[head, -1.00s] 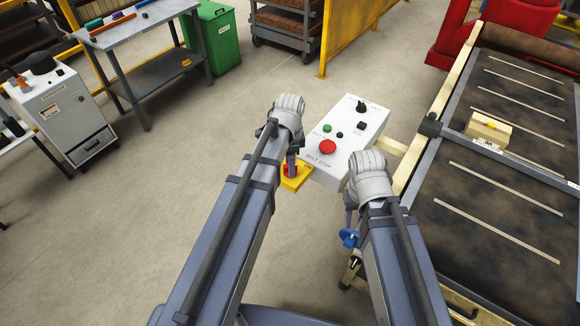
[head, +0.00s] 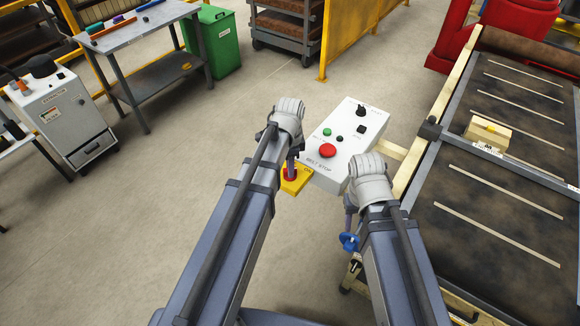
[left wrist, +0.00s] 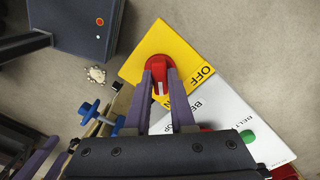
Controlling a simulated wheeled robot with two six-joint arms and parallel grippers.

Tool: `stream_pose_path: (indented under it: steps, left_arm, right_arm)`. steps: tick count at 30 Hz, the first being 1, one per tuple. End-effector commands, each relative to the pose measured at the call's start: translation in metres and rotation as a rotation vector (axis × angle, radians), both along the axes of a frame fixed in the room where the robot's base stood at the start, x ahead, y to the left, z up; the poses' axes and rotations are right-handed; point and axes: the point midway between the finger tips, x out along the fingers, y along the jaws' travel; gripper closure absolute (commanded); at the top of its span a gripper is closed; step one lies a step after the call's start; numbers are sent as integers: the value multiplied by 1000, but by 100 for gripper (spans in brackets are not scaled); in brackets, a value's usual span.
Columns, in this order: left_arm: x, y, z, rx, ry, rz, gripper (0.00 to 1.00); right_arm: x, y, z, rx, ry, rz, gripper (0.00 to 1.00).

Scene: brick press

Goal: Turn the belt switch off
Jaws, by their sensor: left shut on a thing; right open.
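The belt switch is a red rotary knob (left wrist: 158,72) on a yellow plate (left wrist: 135,68), seen from above in the left wrist view. A white line marks its handle, and the line lies between my fingers. "OFF" is printed on the plate to the right of the knob; other lettering is partly hidden by a finger. My left gripper (left wrist: 160,80) is shut on the knob. In the head view the left gripper (head: 291,168) stands over the yellow plate (head: 297,185), hiding part of the knob. My right gripper (head: 349,208) is open, apart from the switch, its fingers partly hidden by its arm.
A white control box (head: 345,145) with a red button (head: 327,151), a green button (head: 327,132) and black controls adjoins the plate. The conveyor belt (head: 490,240) lies right, with a blue handle (head: 349,242) near my right arm. Open floor (head: 200,170) lies left.

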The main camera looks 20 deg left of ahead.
Motion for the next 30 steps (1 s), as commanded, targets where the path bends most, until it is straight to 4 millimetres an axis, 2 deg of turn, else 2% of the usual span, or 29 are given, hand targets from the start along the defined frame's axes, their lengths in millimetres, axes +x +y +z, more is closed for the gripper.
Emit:
stream_pose_path:
  steps: [11,30]
  left_arm:
    - [0,0,0,0,0,137,100]
    - [0,0,0,0,0,732,100]
  right_arm:
    - [0,0,0,0,0,0,50]
    - [0,0,0,0,0,0,50]
